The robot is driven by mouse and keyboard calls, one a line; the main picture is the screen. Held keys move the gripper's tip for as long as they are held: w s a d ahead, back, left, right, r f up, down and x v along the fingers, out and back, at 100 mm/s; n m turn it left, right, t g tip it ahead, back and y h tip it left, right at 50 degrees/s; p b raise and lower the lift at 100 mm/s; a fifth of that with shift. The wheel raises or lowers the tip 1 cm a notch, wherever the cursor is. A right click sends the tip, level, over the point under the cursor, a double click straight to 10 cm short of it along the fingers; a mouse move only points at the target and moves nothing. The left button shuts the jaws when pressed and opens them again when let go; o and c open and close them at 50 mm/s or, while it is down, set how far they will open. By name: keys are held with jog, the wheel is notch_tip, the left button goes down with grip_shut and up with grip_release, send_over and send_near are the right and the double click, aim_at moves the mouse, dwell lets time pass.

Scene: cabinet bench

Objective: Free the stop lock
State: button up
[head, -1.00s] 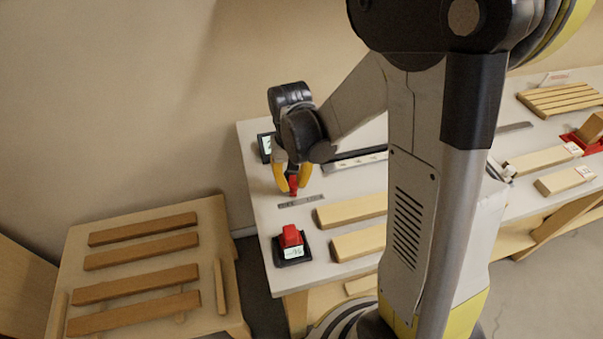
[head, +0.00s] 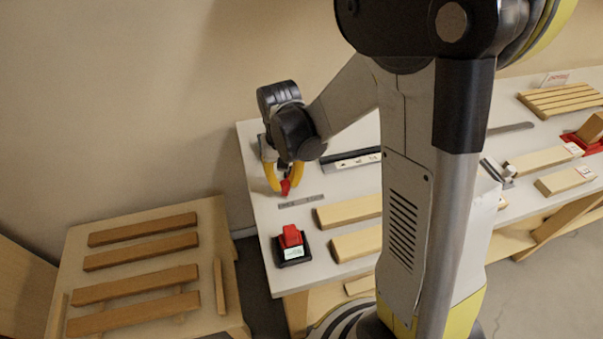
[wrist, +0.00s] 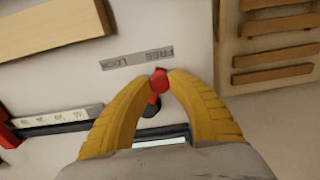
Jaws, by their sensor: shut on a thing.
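The stop lock shows as a small red lever (wrist: 159,82) on a dark round base (wrist: 151,108). A grey plate (wrist: 137,59) lies beside it on the bench, with lettering that seems to read FREE and LOCK. My gripper (wrist: 161,76) is shut on the red lever, with its yellow fingertips on either side of the knob. In the head view my gripper (head: 285,187) is low over the bench's left end, and the red lever (head: 286,186) shows tilted between the fingers. The fingers and wrist hide part of the base.
A red block on a black base (head: 291,245) stands at the bench's near left corner. Wooden bars (head: 348,209) lie to the right. A dark rail with a white scale (head: 352,161) lies behind them. A lower wooden table with slats (head: 142,228) stands at left.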

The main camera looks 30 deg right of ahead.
jog(key=shift+w+a, duration=0.25)
jog(key=shift+a, duration=0.05)
dwell(0.4)
jog(key=o, duration=0.8)
jog(key=shift+o, duration=0.2)
jog(key=shift+r, duration=0.1)
notch_tip(320, 180, up, 9)
jog(key=p, duration=0.6)
jog(key=shift+p, duration=0.35)
